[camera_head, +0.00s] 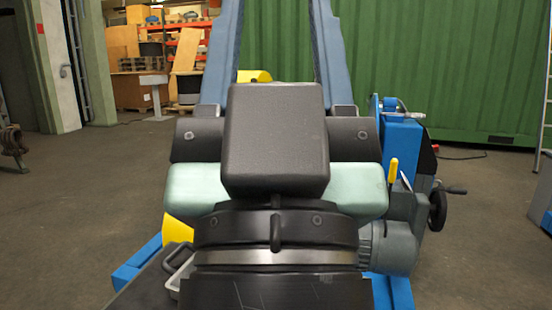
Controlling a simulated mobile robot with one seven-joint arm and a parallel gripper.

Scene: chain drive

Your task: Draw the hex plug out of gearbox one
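I do not see the hex plug. My own arm fills the middle of the head view and hides what lies behind it. My gripper's fingers do not show. A grey geared housing (394,247) with a ribbed side stands just right of my arm, on a blue frame. I cannot tell whether it is gearbox one. A black handwheel (438,209) sits at its right.
A blue base frame (140,262) spans the floor, with tall blue beams (217,60) behind my arm. A yellow part (178,230) and a small handled tray (178,270) show at left. A green container wall (450,70) closes the back.

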